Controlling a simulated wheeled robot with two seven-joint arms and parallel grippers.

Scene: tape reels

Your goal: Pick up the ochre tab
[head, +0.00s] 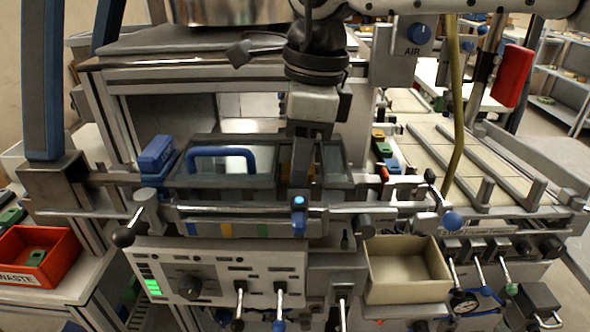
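My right gripper (300,180) comes down from the top middle, dark grey, with its fingers over the glass-lidded box on the machine. The fingers overlap in this view, so I cannot tell whether they are open or shut. An orange-brown patch (284,160) shows just left of the fingers, mostly hidden; I cannot tell whether it is a tab. An ochre tab (377,134) stands at the far end of a short row right of the box, with green, blue and orange pieces nearer. The gripper is left of this row and apart from it. My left gripper is not in view.
The box has a blue handle (222,152), and a blue block (156,153) is at its left. A rail (250,209) with knobs runs along the front. An empty beige bin (408,268) is at lower right. A red waste bin (40,262) is at far left.

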